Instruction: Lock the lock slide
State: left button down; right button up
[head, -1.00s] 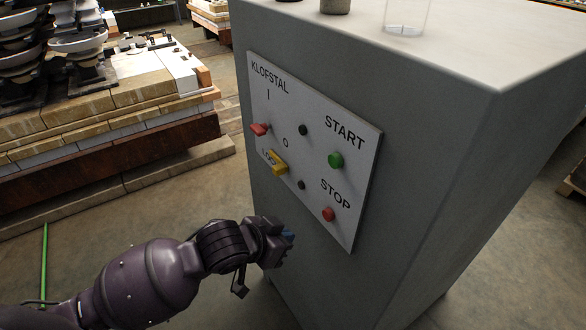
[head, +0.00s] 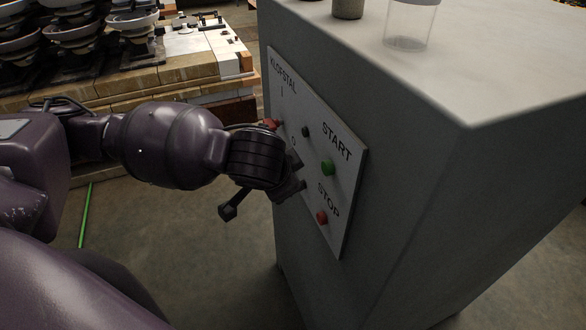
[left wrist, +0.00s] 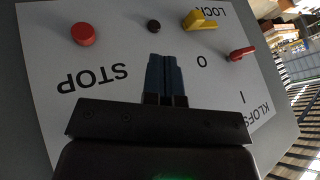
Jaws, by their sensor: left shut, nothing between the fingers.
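The yellow lock slide (left wrist: 200,20) sits on the white control panel (head: 345,190) beside the word LOCK, at the top of the left wrist view. In the head view my left gripper and wrist hide it. My left gripper (left wrist: 164,62) is shut and empty, its blue fingers together in front of the panel. The fingertips appear just below the slide and to its left in the left wrist view. I cannot tell whether they touch the panel. The red lever (left wrist: 242,53) is right of the fingers and also shows partly behind my wrist in the head view (head: 272,124).
The panel carries a green START button (head: 328,167), a red STOP button (head: 322,217) and a small black knob (head: 306,132). It is on a grey cabinet (head: 420,150) with a clear cup (head: 409,28) on top. Insulator stacks (head: 82,30) stand on a brick-like platform behind left.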

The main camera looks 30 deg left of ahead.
pick_arm(q)
jog(key=shift+a+r, duration=0.1)
jog(key=shift+r, duration=0.05)
jog(key=w+a+f, duration=0.4)
jog(key=w+f, duration=0.4)
jog(key=shift+w+p, duration=0.3)
jog(key=shift+w, duration=0.05)
dwell(0.4)
